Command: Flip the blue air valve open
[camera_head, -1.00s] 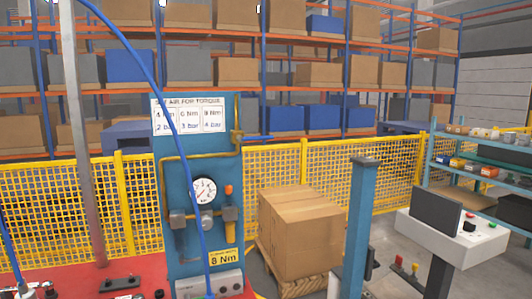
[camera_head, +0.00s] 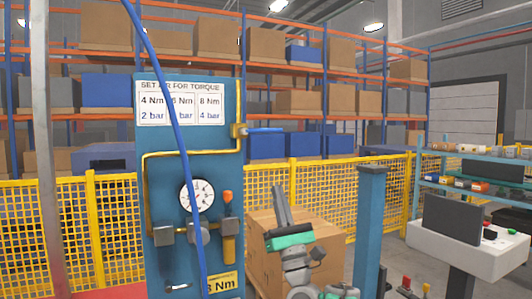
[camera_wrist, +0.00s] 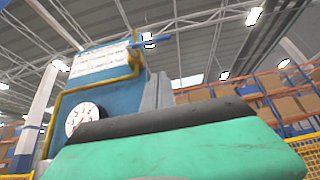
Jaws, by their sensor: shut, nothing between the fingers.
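The blue air valve handle (camera_head: 265,130) sticks out level to the right from a brass valve body (camera_head: 239,131) at the upper right edge of the blue panel (camera_head: 190,265). In the wrist view the blue handle (camera_wrist: 155,41) shows at the top middle, beside the yellow pipe. My gripper (camera_head: 279,187) points upward, below the handle and slightly right of it, with clear space between in the picture. Its grey fingers are together with nothing between them. In the wrist view the fingers (camera_wrist: 158,82) rise behind my green and black wrist housing, which hides their lower part.
The panel carries a gauge (camera_head: 196,195), a yellow pipe (camera_head: 146,190) and a torque chart (camera_head: 180,101). A blue hose (camera_head: 176,120) hangs in front. A cardboard box (camera_head: 260,255) stands behind my arm. A blue post (camera_head: 369,220) stands to the right.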

